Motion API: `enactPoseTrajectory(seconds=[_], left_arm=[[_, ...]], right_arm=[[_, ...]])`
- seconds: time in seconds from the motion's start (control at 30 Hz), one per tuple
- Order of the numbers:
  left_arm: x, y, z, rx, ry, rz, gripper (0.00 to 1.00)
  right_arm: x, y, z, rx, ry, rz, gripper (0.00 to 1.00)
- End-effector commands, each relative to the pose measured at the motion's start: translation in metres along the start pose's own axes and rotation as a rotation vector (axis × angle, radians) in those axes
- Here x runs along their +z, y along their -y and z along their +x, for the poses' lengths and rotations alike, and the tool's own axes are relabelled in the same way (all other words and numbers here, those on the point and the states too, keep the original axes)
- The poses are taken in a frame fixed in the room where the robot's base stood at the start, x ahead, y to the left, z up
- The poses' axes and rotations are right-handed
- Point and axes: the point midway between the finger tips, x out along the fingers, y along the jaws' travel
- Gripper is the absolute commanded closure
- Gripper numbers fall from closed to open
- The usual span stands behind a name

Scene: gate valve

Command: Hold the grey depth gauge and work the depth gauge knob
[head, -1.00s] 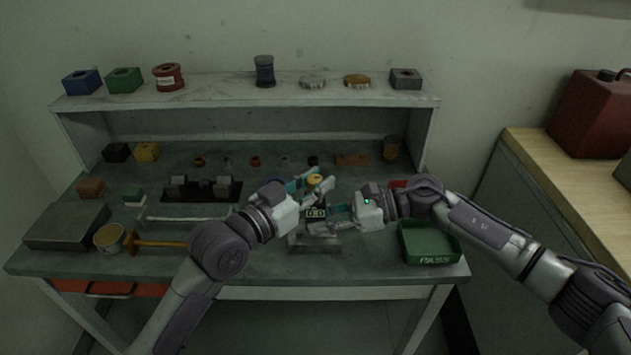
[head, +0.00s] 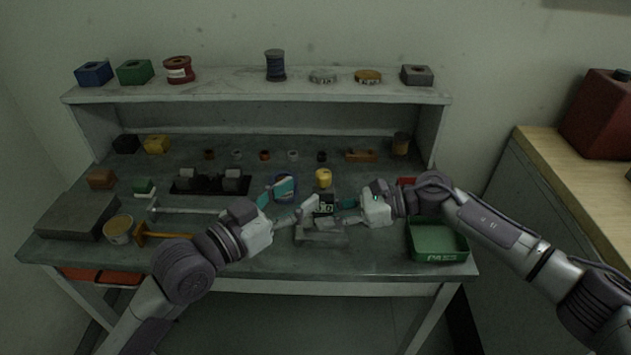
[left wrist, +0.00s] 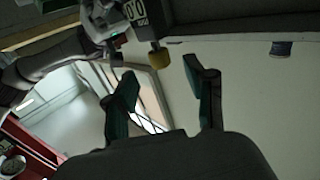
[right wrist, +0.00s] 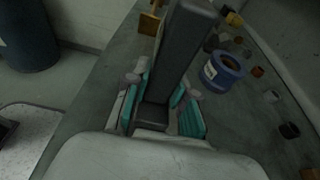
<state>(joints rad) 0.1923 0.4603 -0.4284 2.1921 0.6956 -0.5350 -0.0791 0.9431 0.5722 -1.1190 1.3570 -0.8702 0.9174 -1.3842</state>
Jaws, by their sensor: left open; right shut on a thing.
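My right gripper (head: 347,211) is shut on the gauge from the right; in the right wrist view the grey gauge body (right wrist: 182,45) rises between the teal fingers (right wrist: 162,108). My left gripper (head: 291,203) is open and empty, left of and lower than the knob, apart from it.
A blue spool (head: 286,186) sits just behind my left fingers. A green PASS tray (head: 438,241) is at the bench's right front. A hammer (head: 165,236) and a grey rod (head: 185,210) lie to the left. A shelf (head: 215,91) with several parts spans the back.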

Motion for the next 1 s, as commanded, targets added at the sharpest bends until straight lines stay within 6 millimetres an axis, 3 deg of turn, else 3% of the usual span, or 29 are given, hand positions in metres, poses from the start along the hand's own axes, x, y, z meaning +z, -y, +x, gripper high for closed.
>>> enactPoseTrajectory(seconds=[0.1, 0.3, 0.73, 0.77, 0.8, 0.9, 1.0], left_arm=[[0.001, -0.001, -0.024, 0.001, 0.005, 0.001, 0.45], [0.001, 0.000, -0.045, 0.001, 0.002, -0.001, 0.45], [0.000, 0.000, -0.048, 0.001, 0.000, -0.001, 0.45], [0.000, 0.000, -0.048, 0.001, 0.000, -0.001, 0.45], [0.000, 0.000, -0.048, 0.001, 0.000, -0.001, 0.45], [0.000, 0.000, -0.048, 0.001, 0.000, -0.001, 0.45], [0.000, 0.000, -0.048, 0.001, 0.000, -0.001, 0.45]], right_arm=[[0.001, 0.000, 0.000, 0.000, 0.001, -0.001, 0.95], [0.001, 0.000, 0.000, 0.000, 0.001, -0.001, 0.95], [0.001, 0.000, 0.000, 0.000, 0.001, -0.001, 0.95], [0.001, 0.000, 0.000, 0.000, 0.001, -0.001, 0.70], [0.001, 0.000, 0.000, 0.000, 0.001, -0.001, 0.64], [0.001, 0.000, 0.000, 0.000, 0.001, -0.001, 0.47], [0.001, 0.000, 0.000, 0.000, 0.001, 0.000, 0.46]])
